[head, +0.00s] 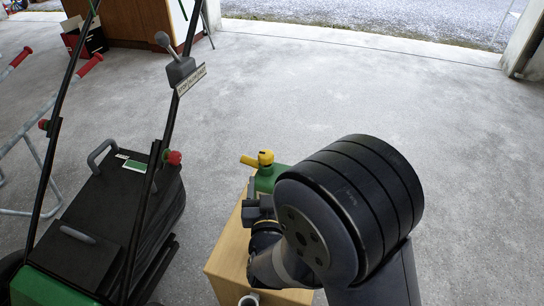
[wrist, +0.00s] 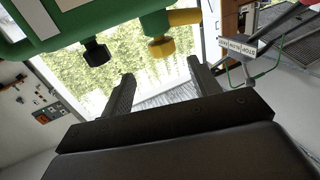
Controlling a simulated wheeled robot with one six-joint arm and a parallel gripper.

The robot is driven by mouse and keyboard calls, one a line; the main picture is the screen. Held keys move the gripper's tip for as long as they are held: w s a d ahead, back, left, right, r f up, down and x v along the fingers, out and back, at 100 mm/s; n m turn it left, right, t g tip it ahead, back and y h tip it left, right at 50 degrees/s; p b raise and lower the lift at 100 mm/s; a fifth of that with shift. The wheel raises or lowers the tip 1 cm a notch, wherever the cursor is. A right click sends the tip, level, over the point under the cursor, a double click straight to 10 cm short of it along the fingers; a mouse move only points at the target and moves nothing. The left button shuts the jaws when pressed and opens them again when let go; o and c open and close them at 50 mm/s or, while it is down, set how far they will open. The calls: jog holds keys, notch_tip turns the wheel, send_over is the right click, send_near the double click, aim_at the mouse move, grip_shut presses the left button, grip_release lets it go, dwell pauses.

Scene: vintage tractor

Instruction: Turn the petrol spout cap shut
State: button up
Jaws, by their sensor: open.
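The green petrol can (head: 268,180) stands on a wooden box, with its yellow spout (head: 250,161) pointing left in the head view. In the wrist view, which looks upside down, the green can (wrist: 60,22) fills the upper left. The yellow spout cap (wrist: 160,47) sits on a green neck, with the yellow spout (wrist: 186,17) branching right. A black cap (wrist: 97,52) sits left of it. My gripper (wrist: 160,72) is open and empty, its two fingers apart from the yellow cap, which shows between and beyond them. In the head view my arm hides the fingers and part of the can.
The wooden box (head: 228,262) stands on a concrete floor. A black and green mower (head: 105,190) with long handles and a sign (head: 190,80) stands to the left. The floor (head: 470,180) on the right is clear up to the open doorway.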

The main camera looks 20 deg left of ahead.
aim_at(266, 163)
jog(key=shift+s+a, duration=0.15)
jog(key=shift+a, duration=0.15)
jog(key=b+x, duration=0.1)
jog(key=x, duration=0.3)
jog(key=b+x, duration=0.1)
jog(key=x, duration=0.4)
jog(key=shift+f+b, duration=0.2)
jog(key=shift+b, duration=0.1)
jog(key=shift+x, duration=0.75)
jog(key=shift+d, duration=0.1)
jog(key=shift+c, duration=0.4)
jog(key=shift+r, duration=0.1)
jog(key=c, duration=0.9)
